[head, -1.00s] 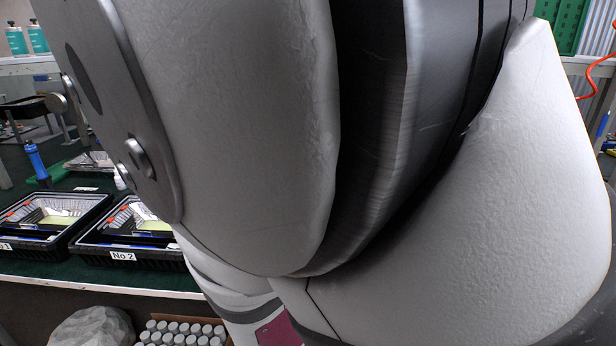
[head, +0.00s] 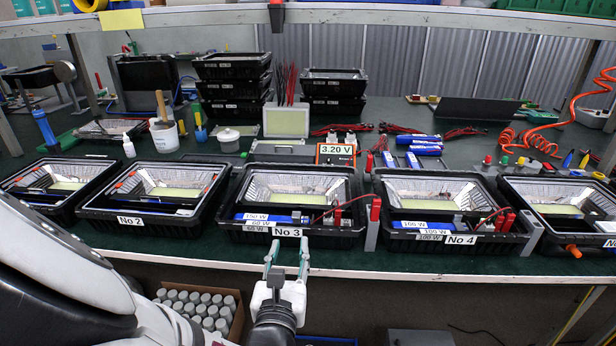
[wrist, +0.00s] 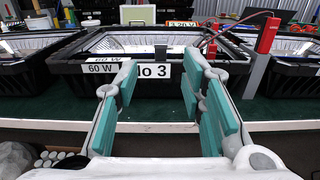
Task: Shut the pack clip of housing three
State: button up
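Housing three (head: 335,239), a black floodlight case labelled No 3, stands near the bench's front edge in the head view. Its open top shows a reflective inside and a blue pack (head: 262,218). A small dark upright piece (head: 297,216) at the pack may be the pack clip; I cannot tell whether it is open or shut. The housing also shows in the wrist view (wrist: 72,82), with a dark upright piece (wrist: 160,52) behind its front wall. My gripper (head: 288,252) is open and empty in front of the label, apart from the housing. Its teal fingers (wrist: 160,85) show spread in the wrist view.
Housing No 2 (head: 100,212) stands to the left and housing No 4 (head: 400,242) to the right. A red-topped grey post (head: 374,230) stands between three and four. A meter reading 3.20 V (head: 335,150) is behind.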

aim_at(296, 218)
jog(key=w, duration=0.6)
jog(key=w+b, duration=0.1)
jog(key=w, duration=0.2)
jog(key=shift+d, duration=0.25)
grip_shut()
